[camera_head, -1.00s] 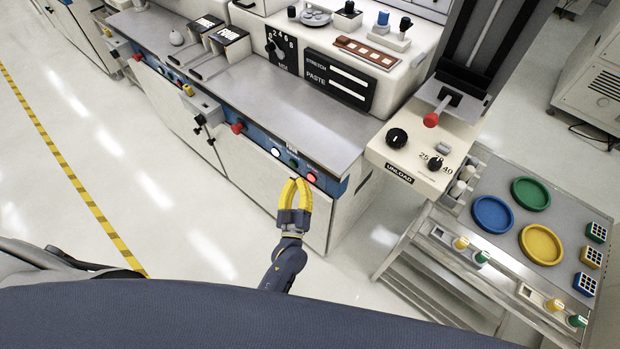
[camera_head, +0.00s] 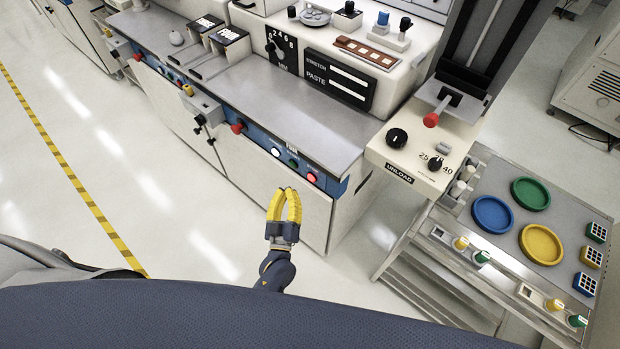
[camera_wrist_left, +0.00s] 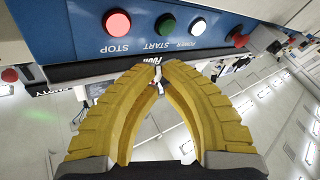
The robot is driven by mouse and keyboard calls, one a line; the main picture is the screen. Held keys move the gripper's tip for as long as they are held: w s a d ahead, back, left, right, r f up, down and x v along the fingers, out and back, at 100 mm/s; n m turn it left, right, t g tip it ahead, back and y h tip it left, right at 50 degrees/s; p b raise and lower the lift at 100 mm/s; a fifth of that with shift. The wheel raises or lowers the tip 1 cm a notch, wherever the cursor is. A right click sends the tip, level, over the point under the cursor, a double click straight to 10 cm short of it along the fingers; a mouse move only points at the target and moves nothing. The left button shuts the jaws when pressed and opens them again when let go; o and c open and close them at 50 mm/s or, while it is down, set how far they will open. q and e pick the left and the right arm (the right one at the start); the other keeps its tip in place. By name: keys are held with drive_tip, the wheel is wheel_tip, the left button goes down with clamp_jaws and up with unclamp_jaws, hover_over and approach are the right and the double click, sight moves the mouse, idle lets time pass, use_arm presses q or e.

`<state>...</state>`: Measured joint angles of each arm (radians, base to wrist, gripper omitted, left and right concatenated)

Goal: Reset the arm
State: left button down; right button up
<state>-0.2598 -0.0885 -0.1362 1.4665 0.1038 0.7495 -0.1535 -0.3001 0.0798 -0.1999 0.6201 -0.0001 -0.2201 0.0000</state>
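My left gripper (camera_head: 286,190) has yellow fingers and hangs in front of the machine's blue control strip (camera_head: 258,141), apart from it. In the left wrist view its fingertips (camera_wrist_left: 159,70) meet with nothing visible between them. That view shows the red STOP button (camera_wrist_left: 117,22), the green START button (camera_wrist_left: 166,25) and the white POWER button (camera_wrist_left: 198,26) beyond the tips. In the head view the red button (camera_head: 311,177) looks lit, just right of the fingertips. My right gripper is not in view.
A grey counter edge (camera_head: 330,150) overhangs the strip, with a red knob (camera_head: 237,128) on the left. The UNLOAD box (camera_head: 415,160) juts out right. A cart (camera_head: 470,245) holds coloured round trays and small cubes. The floor (camera_head: 150,190) at left is clear.

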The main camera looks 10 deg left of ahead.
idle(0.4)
use_arm(q)
drive_tip(key=s+d+f+m+g+h, duration=0.2)
drive_tip(key=f, duration=0.6)
drive_tip(key=s+d+f+m+g+h, duration=0.1)
drive_tip(key=d+f+m+g+h, duration=0.15)
drive_tip(key=f, duration=0.45)
drive_tip(key=s+a+f+m+g, duration=0.1)
drive_tip(key=s+f+g, duration=0.2)
drive_tip(key=s+f, duration=0.45)
drive_tip(key=s+f+m+g, duration=0.2)
drive_tip(key=s+f+g, duration=0.25)
drive_tip(key=f, duration=0.55)
drive_tip(key=s+a+f+m+g, duration=0.1)
drive_tip(key=s+a+f, duration=0.3)
drive_tip(key=s, duration=0.5)
drive_tip(key=s+a+f+g+y, duration=0.1)
drive_tip(key=s+a+f+g, duration=0.2)
drive_tip(key=s, duration=0.7)
drive_tip(key=s+a+f+m+g+y, duration=0.1)
drive_tip(key=s+a+f+g, duration=0.2)
drive_tip(key=s, duration=0.7)
wheel_tip(320, 180, down, 4)
drive_tip(key=a, duration=0.2)
drive_tip(key=shift+s+a+f+m, duration=0.15)
drive_tip(key=shift+s+a+m, duration=0.1)
drive_tip(key=shift+a+m, duration=0.1)
